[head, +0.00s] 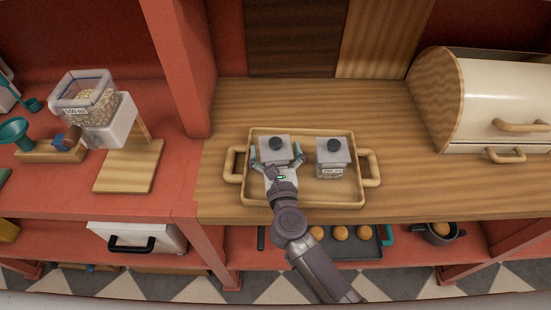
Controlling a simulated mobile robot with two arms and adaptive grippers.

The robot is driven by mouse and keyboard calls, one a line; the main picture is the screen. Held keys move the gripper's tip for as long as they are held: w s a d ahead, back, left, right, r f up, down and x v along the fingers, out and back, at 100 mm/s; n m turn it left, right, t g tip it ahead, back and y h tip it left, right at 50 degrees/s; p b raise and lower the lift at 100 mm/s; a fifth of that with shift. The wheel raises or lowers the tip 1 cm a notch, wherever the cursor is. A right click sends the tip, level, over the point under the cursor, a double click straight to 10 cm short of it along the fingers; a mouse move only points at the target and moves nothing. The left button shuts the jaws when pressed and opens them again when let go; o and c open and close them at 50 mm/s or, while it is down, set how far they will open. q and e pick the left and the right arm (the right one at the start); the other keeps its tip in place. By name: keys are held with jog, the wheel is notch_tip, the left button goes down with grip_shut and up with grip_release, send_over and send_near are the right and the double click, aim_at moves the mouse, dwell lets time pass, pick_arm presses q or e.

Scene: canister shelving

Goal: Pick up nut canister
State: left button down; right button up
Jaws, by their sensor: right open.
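Two canisters with grey square lids and dark round knobs stand in a wooden tray (310,133) with a handle at each end. My right gripper (277,160) is open at the left canister (275,143), with one finger on either side of it. Whether the fingers touch it cannot be told. The gripper hides the left canister's front and any label. The right canister (331,163) is clear with a small white label, too small to read, so I cannot tell which one holds nuts. My left gripper is not in view.
A wooden bread box (490,105) stands on the right of the wooden counter. A red post (180,70) rises left of the tray. A grain dispenser (95,105) stands on the left shelf. A dark baking tray (345,243) with round buns sits on the shelf below.

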jog(key=c, duration=1.2)
